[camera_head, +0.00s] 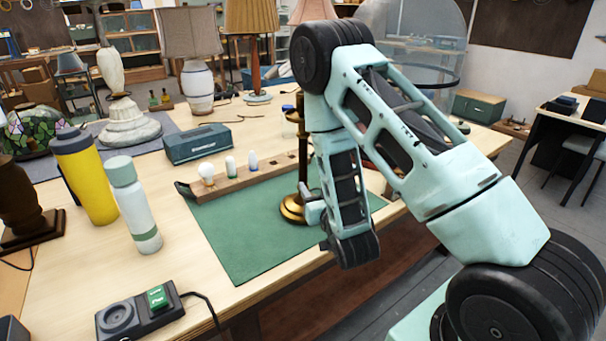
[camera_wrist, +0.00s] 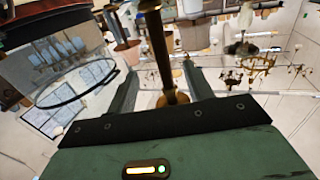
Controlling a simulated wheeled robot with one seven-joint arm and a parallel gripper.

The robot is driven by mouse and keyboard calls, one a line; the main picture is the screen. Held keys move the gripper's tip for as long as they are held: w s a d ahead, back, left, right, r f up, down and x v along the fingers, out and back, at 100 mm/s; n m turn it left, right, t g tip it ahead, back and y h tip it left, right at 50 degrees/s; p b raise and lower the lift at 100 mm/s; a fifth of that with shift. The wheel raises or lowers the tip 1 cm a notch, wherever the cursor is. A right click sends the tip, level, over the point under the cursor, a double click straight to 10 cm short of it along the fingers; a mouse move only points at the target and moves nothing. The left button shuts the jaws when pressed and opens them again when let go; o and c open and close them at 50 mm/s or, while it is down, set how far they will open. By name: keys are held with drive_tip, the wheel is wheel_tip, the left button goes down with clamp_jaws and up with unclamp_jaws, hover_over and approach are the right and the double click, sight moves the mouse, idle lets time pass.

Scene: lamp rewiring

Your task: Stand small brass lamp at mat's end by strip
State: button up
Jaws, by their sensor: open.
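The small brass lamp stands upright, its round base (camera_head: 292,208) seemingly on the green mat (camera_head: 240,245), just in front of the wooden strip (camera_head: 245,178) with bulbs. My arm hides part of the lamp's right side. In the wrist view the brass stem (camera_wrist: 158,45) runs between the two fingers of my gripper (camera_wrist: 160,67). The fingers are open, with a gap on each side of the stem. In the head view my gripper is mostly hidden behind my wrist, beside the lower stem.
A yellow bottle (camera_head: 86,178) and a pale bottle (camera_head: 134,205) stand left of the mat. A switch box (camera_head: 140,312) with a cord sits at the front left. A teal case (camera_head: 197,144) and larger lamps stand behind the strip. The mat's front half is clear.

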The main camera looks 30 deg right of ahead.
sight(305, 168)
drive_tip(key=b+x, duration=0.5)
drive_tip(key=x, duration=0.5)
drive_tip(key=shift+x, duration=0.8)
